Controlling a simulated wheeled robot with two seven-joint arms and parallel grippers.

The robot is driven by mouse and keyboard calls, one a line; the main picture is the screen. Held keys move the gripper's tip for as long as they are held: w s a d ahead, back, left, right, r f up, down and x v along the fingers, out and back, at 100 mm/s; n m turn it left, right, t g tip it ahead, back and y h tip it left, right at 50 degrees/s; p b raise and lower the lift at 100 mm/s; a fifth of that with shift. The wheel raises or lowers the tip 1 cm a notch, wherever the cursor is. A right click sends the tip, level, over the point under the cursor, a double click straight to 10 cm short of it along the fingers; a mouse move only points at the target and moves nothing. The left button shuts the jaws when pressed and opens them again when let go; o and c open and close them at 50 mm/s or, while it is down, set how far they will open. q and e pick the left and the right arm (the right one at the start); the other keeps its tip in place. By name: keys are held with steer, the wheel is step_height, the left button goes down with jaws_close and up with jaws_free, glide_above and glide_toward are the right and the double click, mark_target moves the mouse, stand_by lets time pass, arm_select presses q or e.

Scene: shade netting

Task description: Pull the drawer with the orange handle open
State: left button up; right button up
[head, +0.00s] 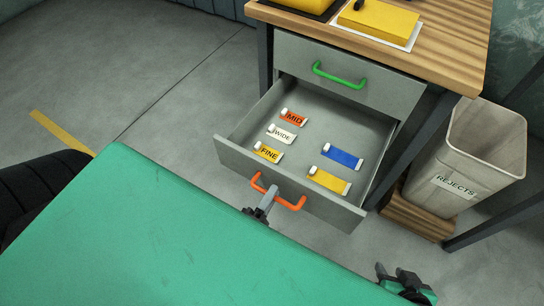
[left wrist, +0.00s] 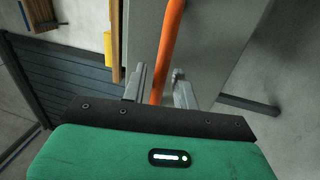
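The drawer (head: 232,156) with the orange handle (head: 291,205) is pulled well out of its grey cabinet in the head view. Its inside shows, with several labelled tags lying flat on the floor of it. My left gripper (head: 266,199) is at the left part of the handle. In the left wrist view, the orange handle (left wrist: 171,35) runs between the two fingers of my left gripper (left wrist: 159,84), with a narrow gap seen beside the bar, so the fingers look apart. My right gripper (head: 405,282) is at the lower right, away from the drawer; its fingers are unclear.
Above is a closed drawer with a green handle (head: 340,76), under a wooden worktop (head: 445,55). A bin marked REJECTS (head: 480,150) stands to the right on a wooden base. Bare concrete floor (head: 150,60) is free at the left.

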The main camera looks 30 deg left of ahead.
arm_select(q)
steer(key=s+f, duration=0.2)
steer(key=s, duration=1.1)
steer(key=shift+a+f, duration=0.2)
